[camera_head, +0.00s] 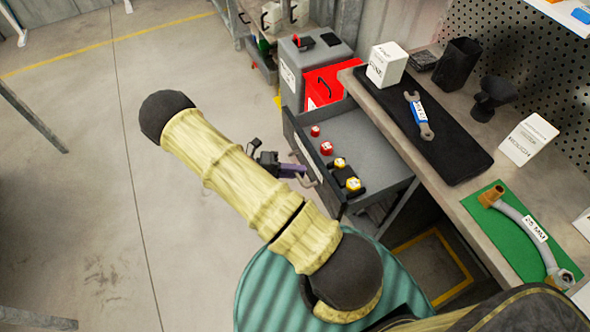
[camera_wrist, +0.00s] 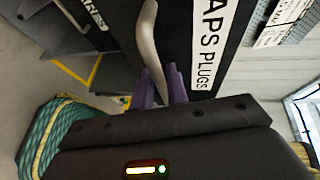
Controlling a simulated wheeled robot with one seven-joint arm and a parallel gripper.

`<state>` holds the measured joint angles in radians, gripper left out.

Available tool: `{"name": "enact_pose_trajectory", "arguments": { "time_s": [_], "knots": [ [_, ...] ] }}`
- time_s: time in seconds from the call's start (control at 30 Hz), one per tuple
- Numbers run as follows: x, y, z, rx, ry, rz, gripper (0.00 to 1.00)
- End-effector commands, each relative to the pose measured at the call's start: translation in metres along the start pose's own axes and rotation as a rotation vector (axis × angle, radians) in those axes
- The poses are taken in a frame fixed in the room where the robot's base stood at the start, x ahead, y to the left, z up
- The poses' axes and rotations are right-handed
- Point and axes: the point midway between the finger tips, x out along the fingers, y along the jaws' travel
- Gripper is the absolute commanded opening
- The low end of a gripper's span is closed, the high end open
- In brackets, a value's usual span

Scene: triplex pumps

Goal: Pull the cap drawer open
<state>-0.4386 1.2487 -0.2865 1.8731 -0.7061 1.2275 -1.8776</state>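The cap drawer (camera_head: 330,192) stands pulled out from under the workbench, with two red caps (camera_head: 321,139) and two yellow caps (camera_head: 347,173) inside. Its dark front (camera_wrist: 190,40) carries a white label reading "APS PLUGS" in the wrist view, the first letter cut off. The silver handle (camera_wrist: 149,45) runs down between the purple fingers of my gripper (camera_wrist: 161,84). My gripper (camera_head: 298,172) is at the drawer front in the head view and appears shut on the handle, though my gripper body hides part of the contact.
A red drawer or bin (camera_head: 325,88) and a grey cabinet (camera_head: 310,55) stand behind the drawer. The workbench (camera_head: 465,205) holds a black mat with a wrench (camera_head: 419,115), white boxes and a hose on a green mat (camera_head: 487,222). The floor left of my arm is clear.

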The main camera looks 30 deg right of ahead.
Motion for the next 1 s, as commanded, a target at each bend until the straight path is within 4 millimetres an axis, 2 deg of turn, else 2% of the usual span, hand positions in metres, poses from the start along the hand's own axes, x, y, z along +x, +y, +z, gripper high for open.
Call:
{"name": "enact_pose_trajectory", "arguments": {
  "time_s": [0.03, 0.07, 0.57, 0.77, 1.0],
  "knots": [
    [0.0, 0.0, 0.0, -0.001, 0.0, 0.0, 0.26],
    [0.0, 0.0, 0.0, -0.001, 0.0, -0.001, 0.32],
    [-0.004, 0.0, 0.001, 0.001, -0.004, -0.002, 0.32],
    [-0.029, 0.0, 0.001, 0.001, -0.007, 0.001, 0.32],
    [-0.076, 0.001, 0.001, 0.001, -0.006, 0.001, 0.32]
  ]
}}
